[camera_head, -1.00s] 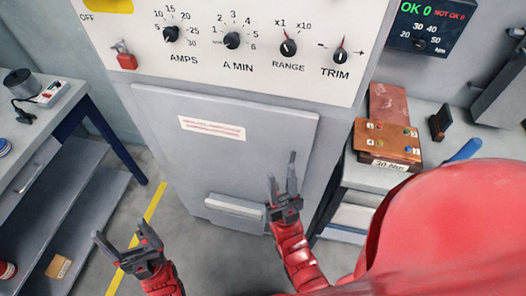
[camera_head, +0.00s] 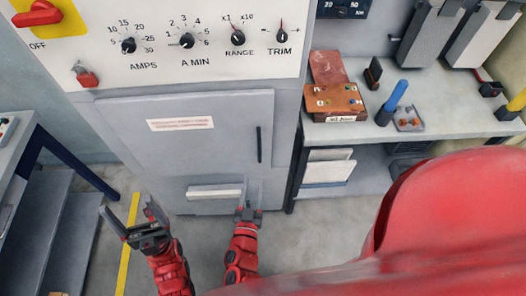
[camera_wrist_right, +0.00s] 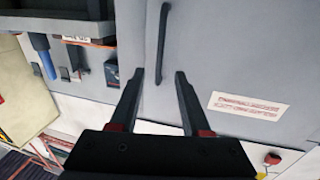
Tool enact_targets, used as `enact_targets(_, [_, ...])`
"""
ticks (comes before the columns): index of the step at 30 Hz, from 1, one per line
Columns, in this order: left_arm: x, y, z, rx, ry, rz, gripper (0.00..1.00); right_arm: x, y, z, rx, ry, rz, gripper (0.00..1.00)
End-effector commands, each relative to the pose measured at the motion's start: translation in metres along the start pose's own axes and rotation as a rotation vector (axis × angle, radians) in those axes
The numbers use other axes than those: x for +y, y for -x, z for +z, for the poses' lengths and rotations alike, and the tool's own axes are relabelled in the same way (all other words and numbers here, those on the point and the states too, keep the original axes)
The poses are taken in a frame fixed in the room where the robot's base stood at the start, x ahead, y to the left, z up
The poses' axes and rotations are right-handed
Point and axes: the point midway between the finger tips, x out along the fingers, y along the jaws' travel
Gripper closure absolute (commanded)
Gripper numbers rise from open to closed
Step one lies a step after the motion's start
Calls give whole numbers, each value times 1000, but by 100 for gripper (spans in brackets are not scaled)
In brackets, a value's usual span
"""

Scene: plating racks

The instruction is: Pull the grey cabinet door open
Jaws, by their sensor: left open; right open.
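The grey cabinet door (camera_head: 200,120) is shut, below the white dial panel, with a white label with red print near its top. Its dark vertical handle (camera_head: 259,145) is near the door's right edge; it also shows in the right wrist view (camera_wrist_right: 163,30), ahead of the fingertips. My right gripper (camera_head: 251,190) is open and empty, below the handle and in front of the cabinet's lower part. In the right wrist view its fingers (camera_wrist_right: 158,76) are apart with nothing between them. My left gripper (camera_head: 130,212) is open and empty, left of the cabinet's lower front.
The dial panel (camera_head: 200,70) is above the door, with a red padlock (camera_head: 88,78) at its lower left. A pale bar (camera_head: 214,193) crosses the cabinet's lower front. A workbench (camera_head: 440,150) stands right, a shelf unit (camera_head: 40,190) left. Floor with a yellow line (camera_head: 125,260) is clear.

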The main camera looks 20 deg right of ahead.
Motion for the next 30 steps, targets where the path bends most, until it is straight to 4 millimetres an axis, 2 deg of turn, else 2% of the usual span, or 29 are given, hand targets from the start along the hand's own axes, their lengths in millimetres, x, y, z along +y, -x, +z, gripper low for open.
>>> enact_targets(9, [1, 23, 4, 0, 0, 0, 13, 2, -79, 2, 6, -2, 4, 53])
enact_targets(15, [2, 32, 5, 0, 0, 0, 13, 1, -117, 1, 5, -1, 2, 53])
enact_targets(21, [2, 35, 6, 0, 0, 0, 13, 2, -134, 1, 2, 1, 2, 53])
enact_targets(30, [2, 35, 6, 0, 0, 0, 13, 1, -137, 0, 2, 1, 1, 53])
